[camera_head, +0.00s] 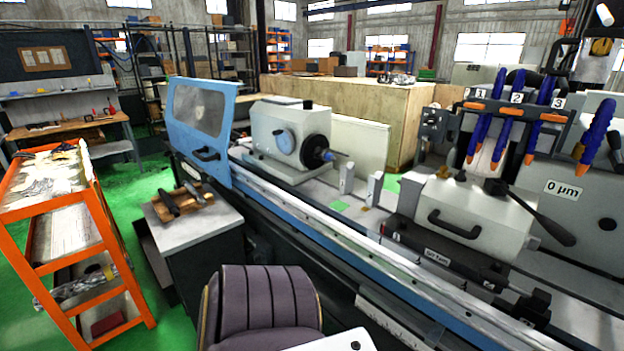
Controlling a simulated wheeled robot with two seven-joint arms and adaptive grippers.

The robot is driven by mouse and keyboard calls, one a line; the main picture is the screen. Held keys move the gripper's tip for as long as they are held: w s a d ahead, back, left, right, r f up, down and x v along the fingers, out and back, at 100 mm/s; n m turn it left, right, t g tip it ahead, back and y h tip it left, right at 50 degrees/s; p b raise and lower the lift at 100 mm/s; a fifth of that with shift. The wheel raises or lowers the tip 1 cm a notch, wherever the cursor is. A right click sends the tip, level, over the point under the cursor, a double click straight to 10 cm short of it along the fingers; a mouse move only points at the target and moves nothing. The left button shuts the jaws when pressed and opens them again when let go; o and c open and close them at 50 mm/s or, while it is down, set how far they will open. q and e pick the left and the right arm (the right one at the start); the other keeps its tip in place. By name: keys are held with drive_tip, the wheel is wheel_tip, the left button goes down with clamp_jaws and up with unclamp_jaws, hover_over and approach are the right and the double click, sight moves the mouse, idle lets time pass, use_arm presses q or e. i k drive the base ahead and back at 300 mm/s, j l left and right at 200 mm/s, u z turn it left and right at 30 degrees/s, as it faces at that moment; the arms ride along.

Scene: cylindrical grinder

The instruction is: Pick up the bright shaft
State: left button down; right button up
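Two short shafts lie side by side on a wooden rack (157,214) on the small grey cabinet left of the grinder. The left one is a dark shaft (168,203). The right one is a greyer shaft (194,192), which looks slightly lighter and may be the bright shaft; at this size I cannot tell for sure. Both appear uncovered. Neither of my grippers is in view.
The cabinet top (205,226) is bare around the rack. A purple padded chair (262,305) stands in front of the cabinet. An orange shelf cart (75,215) is at left. The grinder (330,200), with its blue door (200,120), runs behind.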

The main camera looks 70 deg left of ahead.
sight(194, 194)
drive_tip(key=u, duration=3.3)
